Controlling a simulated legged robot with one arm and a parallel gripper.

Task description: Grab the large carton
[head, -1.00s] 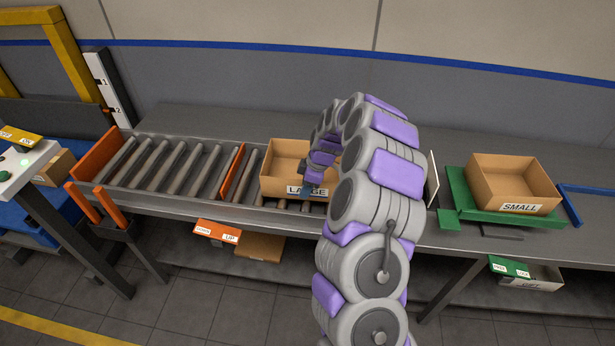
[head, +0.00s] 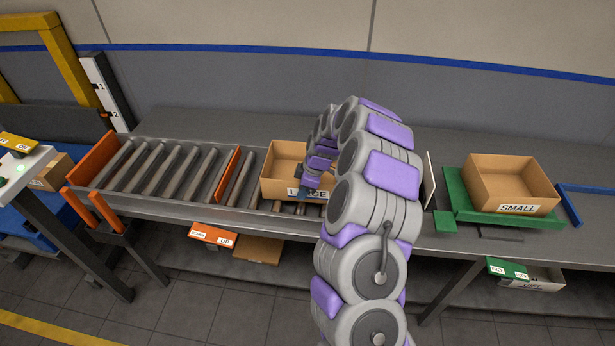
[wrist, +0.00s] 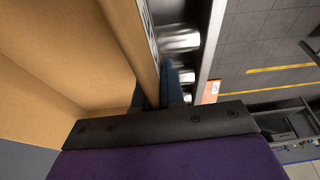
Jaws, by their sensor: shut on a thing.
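The large carton (head: 283,161) is an open tan box with a "LARGE" label on its front wall. It sits at the right end of the roller conveyor. My gripper (head: 309,183) is at the right part of its front wall, and my arm hides the carton's right side. In the wrist view, the carton wall (wrist: 136,35) runs between the dark fingers of my gripper (wrist: 155,92), one inside the carton and one outside. The gripper is shut on this wall. The carton's inside looks empty where it shows.
An orange divider (head: 227,174) crosses the rollers (head: 172,172) left of the carton. A small carton (head: 510,183) stands on a green tray (head: 456,189) at the right. A white upright panel (head: 430,180) stands between my arm and that tray. The bench behind the conveyor is clear.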

